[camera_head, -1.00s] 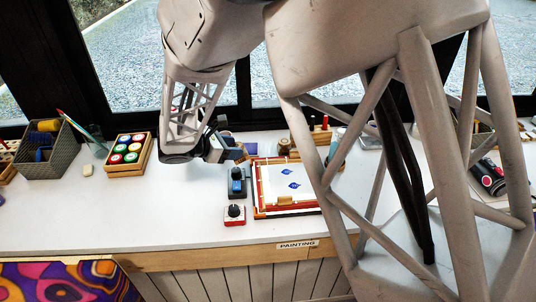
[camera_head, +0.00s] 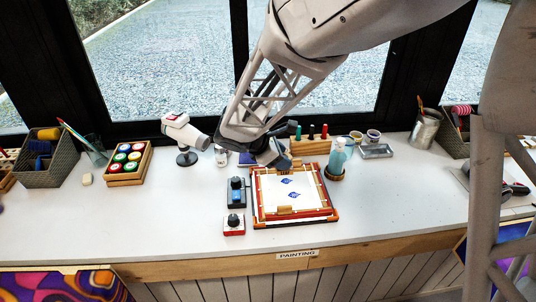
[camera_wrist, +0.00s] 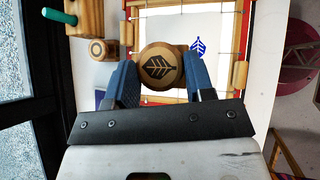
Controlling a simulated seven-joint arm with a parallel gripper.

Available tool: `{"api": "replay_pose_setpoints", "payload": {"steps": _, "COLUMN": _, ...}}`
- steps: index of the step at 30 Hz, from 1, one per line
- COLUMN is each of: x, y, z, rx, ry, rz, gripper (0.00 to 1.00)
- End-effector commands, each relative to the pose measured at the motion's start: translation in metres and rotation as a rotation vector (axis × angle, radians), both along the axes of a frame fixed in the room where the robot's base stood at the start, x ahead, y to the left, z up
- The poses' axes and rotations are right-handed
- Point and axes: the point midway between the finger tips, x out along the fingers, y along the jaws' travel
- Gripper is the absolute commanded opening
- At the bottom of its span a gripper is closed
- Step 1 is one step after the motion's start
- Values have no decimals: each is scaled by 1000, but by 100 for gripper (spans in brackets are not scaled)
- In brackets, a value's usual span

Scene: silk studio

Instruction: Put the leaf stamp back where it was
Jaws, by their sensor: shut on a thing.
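The leaf stamp (camera_wrist: 159,66) is a round wooden stamp with a dark leaf emblem on its top. In the wrist view it sits between the two blue fingers of my gripper (camera_wrist: 160,80), which is shut on it. In the head view my gripper (camera_head: 273,155) is over or just behind the back edge of the framed white silk (camera_head: 290,197). The stamp's underside is hidden, and I cannot tell its height. The silk carries two blue leaf prints, one of them (camera_wrist: 197,47) close to the stamp in the wrist view.
Another round wooden piece (camera_wrist: 100,49) and a marker rack (camera_head: 311,146) are close behind. The front counter is clear.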

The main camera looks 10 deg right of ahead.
Motion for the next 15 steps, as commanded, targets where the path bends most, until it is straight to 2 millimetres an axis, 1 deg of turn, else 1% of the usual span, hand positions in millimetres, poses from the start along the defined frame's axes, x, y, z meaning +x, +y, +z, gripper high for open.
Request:
{"api": "replay_pose_setpoints", "payload": {"steps": 10, "x": 1, "y": 0, "z": 0, "rx": 0, "ry": 0, "rz": 0, "gripper": 21}}
{"api": "replay_pose_setpoints", "payload": {"steps": 15, "x": 9, "y": 2, "z": -1, "rx": -1, "ry": 1, "rz": 0, "gripper": 21}}
